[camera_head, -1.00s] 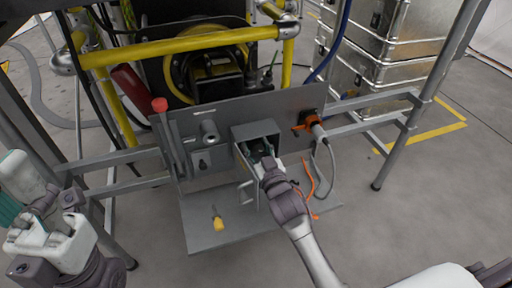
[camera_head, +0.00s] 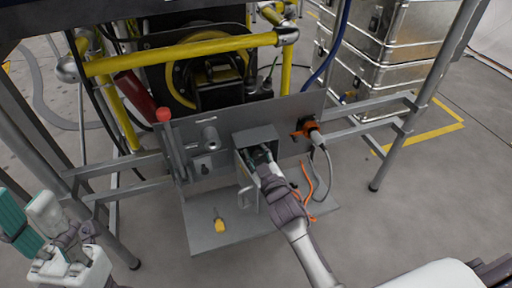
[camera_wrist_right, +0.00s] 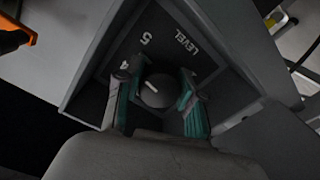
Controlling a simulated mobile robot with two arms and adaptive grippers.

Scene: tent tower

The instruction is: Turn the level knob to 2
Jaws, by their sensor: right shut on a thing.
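The level knob (camera_wrist_right: 158,92) is a dark round knob on a panel marked LEVEL, inside a grey box (camera_head: 256,135). In the right wrist view, a short white mark on the knob points up-left, roughly toward the 4. The 5 also shows; other numbers are hidden. My right gripper (camera_wrist_right: 159,80) is shut on the knob, one teal-padded finger on each side. In the head view my right gripper (camera_head: 260,158) reaches into the box front, and the knob is hidden there. My left gripper (camera_head: 32,222) is at the lower left, away from the box; its opening is unclear.
A red-topped lever (camera_head: 165,116) and a grey fitting (camera_head: 208,134) are left of the box. An orange connector with a cable (camera_head: 308,128) is at its right. A yellow-handled tool (camera_head: 219,224) lies on the lower shelf (camera_head: 240,235). Metal cases (camera_head: 375,60) stand behind right.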

